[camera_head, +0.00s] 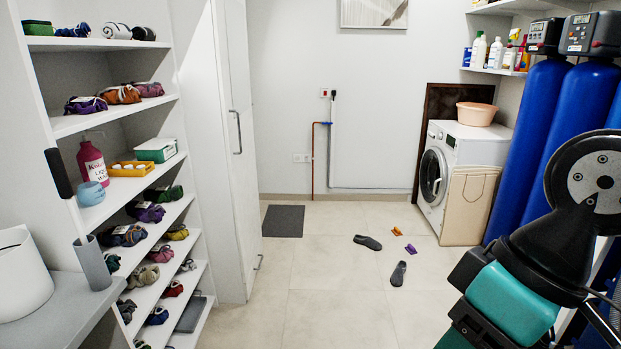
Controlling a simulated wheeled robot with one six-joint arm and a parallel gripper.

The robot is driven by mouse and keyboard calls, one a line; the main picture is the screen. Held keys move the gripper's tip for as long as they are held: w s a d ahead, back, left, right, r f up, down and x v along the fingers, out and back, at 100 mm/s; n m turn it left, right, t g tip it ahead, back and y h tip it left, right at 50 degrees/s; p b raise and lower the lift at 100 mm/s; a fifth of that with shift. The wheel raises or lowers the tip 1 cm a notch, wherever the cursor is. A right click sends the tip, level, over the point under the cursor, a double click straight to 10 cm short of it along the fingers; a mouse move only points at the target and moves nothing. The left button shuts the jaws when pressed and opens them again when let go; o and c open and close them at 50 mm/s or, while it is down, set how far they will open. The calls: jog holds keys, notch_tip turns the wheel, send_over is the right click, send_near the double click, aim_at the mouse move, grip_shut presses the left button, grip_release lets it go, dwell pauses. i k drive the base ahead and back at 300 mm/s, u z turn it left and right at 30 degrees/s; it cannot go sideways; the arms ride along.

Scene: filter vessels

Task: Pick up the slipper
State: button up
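Two dark grey slippers lie on the tiled floor in the middle of the room. One slipper (367,242) lies roughly crosswise. The other slipper (398,274) is nearer and to the right, pointing roughly toward and away from me. They are apart from each other. My arm shows at the right edge, black and teal, but its gripper is out of the picture.
Small orange (397,231) and purple (411,249) items lie beside the slippers. A washing machine (470,150) with a beige bag (468,205) stands behind right, near blue tanks (532,140). A grey mat (283,221) lies at the back.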

aim_at(373, 245)
jog(key=u, duration=0.3)
jog(key=i, duration=4.2)
jog(key=z, duration=1.05)
jog(key=i, duration=1.4)
jog(key=z, duration=0.55)
